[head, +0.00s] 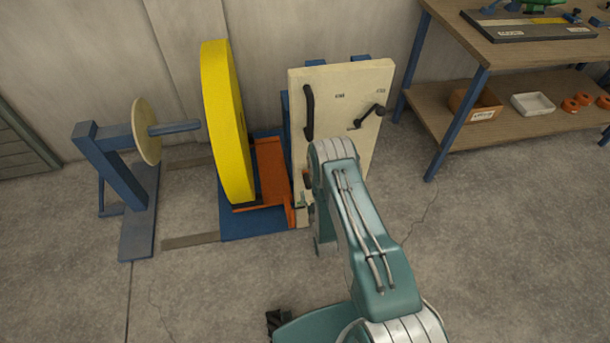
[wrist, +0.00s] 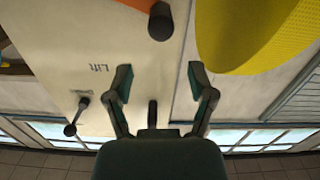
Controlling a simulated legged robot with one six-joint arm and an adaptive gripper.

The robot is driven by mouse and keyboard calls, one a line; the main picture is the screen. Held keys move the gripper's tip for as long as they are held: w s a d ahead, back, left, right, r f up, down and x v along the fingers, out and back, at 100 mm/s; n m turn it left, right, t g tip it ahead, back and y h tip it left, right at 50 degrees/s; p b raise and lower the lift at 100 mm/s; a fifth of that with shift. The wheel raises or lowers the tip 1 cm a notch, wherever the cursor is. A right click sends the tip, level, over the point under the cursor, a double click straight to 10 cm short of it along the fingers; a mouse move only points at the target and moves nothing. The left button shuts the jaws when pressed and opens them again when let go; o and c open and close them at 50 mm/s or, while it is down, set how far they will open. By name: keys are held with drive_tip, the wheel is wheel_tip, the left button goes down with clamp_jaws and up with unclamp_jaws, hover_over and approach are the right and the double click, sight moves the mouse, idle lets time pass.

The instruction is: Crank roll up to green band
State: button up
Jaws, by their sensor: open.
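The yellow roll (head: 226,125) stands upright on edge over a blue base (head: 250,230), left of a cream panel (head: 345,90). The panel carries a long dark handle (head: 308,112) and a smaller dark crank (head: 370,116). In the wrist view, the panel has the label "Lift" (wrist: 98,68) and the smaller crank (wrist: 76,117) at left. My gripper (wrist: 159,82) is open, fingers spread, with a dark bar end (wrist: 152,112) visible between them. A dark knob (wrist: 160,20) shows beyond the fingertips. My arm mostly hides the gripper in the head view. I cannot make out a green band.
An orange cradle (head: 271,168) sits between the roll and the panel. A blue stand (head: 120,165) with a disc and spindle (head: 175,128) is at left. A workbench (head: 520,55) with a lower shelf stands at right.

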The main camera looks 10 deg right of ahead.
sight(307, 179)
drive_tip(key=shift+t, duration=0.3)
drive_tip(key=w+f, duration=0.1)
drive_tip(key=w, duration=0.1)
drive_tip(key=w+f, duration=0.1)
drive_tip(key=w, duration=0.2)
drive_tip(key=w+f, duration=0.1)
drive_tip(key=w, duration=0.2)
drive_tip(key=shift+w, duration=0.1)
drive_tip(key=shift+r, duration=0.1)
clamp_jaws()
